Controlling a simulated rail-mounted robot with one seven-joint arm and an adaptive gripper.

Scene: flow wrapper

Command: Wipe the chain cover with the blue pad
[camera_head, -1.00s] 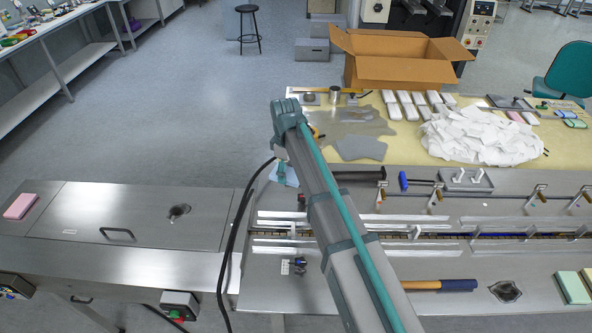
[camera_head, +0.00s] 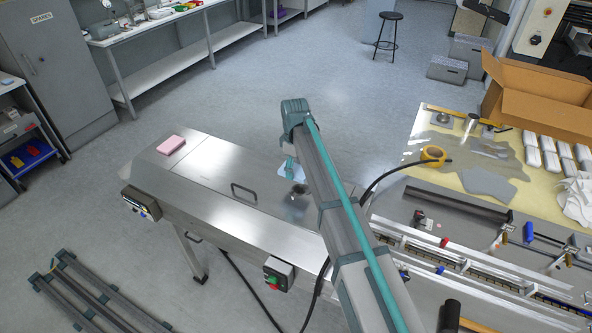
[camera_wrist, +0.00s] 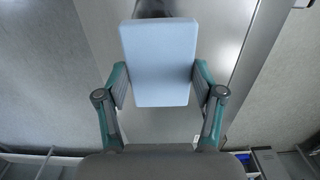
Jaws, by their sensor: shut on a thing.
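The blue pad (camera_wrist: 158,60) is a light blue rectangular block, held between both fingers of my gripper (camera_wrist: 158,88). In the head view, the pad is a small pale patch (camera_head: 286,173) below my gripper (camera_head: 290,163), partly hidden by my arm. The chain cover, a flat steel lid (camera_head: 215,168) with a dark bar handle (camera_head: 243,193), lies left of my arm. A dark smudge (camera_head: 297,192) shows on the cover near its right end, just below the pad in the picture. A dark patch also shows beyond the pad in the wrist view. I cannot tell whether the pad touches the cover.
A pink pad (camera_head: 171,145) lies at the cover's far left end. A black cable (camera_head: 385,178) arches beside my arm on the right. A control box (camera_head: 278,273) hangs on the front side. The wrapper's chain channel (camera_head: 450,262) runs off to the right.

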